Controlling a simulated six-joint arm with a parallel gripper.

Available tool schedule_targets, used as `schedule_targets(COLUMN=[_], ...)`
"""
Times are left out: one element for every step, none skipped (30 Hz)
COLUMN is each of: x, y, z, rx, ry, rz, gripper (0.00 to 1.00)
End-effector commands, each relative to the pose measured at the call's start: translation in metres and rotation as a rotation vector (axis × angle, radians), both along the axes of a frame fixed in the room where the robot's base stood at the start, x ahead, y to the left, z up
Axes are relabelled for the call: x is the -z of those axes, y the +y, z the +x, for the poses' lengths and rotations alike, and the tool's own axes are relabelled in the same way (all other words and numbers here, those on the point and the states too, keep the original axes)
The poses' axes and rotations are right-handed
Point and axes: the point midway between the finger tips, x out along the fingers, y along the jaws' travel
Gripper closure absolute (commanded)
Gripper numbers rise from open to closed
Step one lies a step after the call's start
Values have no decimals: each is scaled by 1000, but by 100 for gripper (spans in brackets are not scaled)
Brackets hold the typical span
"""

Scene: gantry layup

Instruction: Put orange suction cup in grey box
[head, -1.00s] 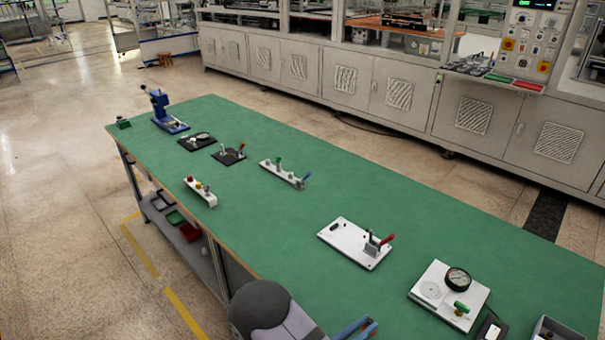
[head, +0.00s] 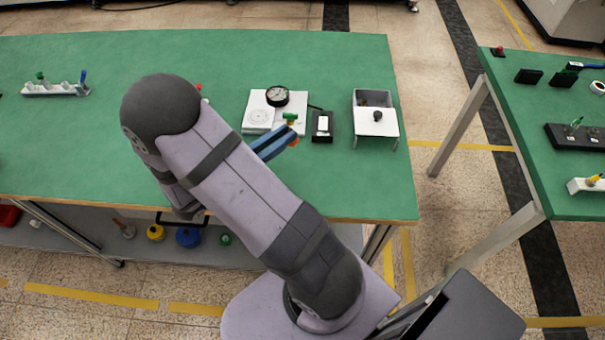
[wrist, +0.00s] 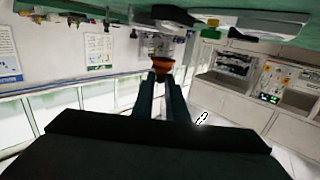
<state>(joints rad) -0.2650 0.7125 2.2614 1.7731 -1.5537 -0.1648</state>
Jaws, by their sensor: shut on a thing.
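My gripper (head: 287,141) reaches out over the green table from the left, its blue fingers closed together. It is shut on the orange suction cup (head: 294,141), which shows only as a small orange patch at the fingertips. In the wrist view the orange cup (wrist: 162,62) sits at the ends of the two dark fingers (wrist: 161,76), with a darker part above it. The grey box (head: 386,101) stands to the right of my gripper near the table's right end. Its back part is open, and a white lid (head: 387,127) with a dark knob covers its front part.
A white plate with a dial gauge (head: 277,96) and a green-handled valve lies just beyond my gripper. A small black device (head: 323,126) sits between my gripper and the box. A second green table (head: 520,75) stands to the right across a gap.

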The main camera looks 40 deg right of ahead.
Motion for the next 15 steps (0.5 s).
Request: schedule_targets(x=[-6,-7,-6,-7,-7,-7,-7,-8,-9,-9,-9,-9,-9,-9,-9], y=[-1,-2,-3,-4,-4,-5,-5,-5,-5,-5,-5,-5,-5,-5,-5], z=[-11,-17,-24,-28,-31,-35,-37,-38,-39,-39,-39,-39,-39,-39,-38], rx=[18,28,40,46,53,61,66,70,72,71,70,69,69,69,69], ry=[0,1,3,2,2,0,0,0,0,0,0,0,-1,-1,-1], rz=[0,0,0,-1,0,0,0,0,0,0,0,-1,-1,-1,-1], gripper=[100,100,100,100,100,100,100,100,100,100,100,100,100,100,100])
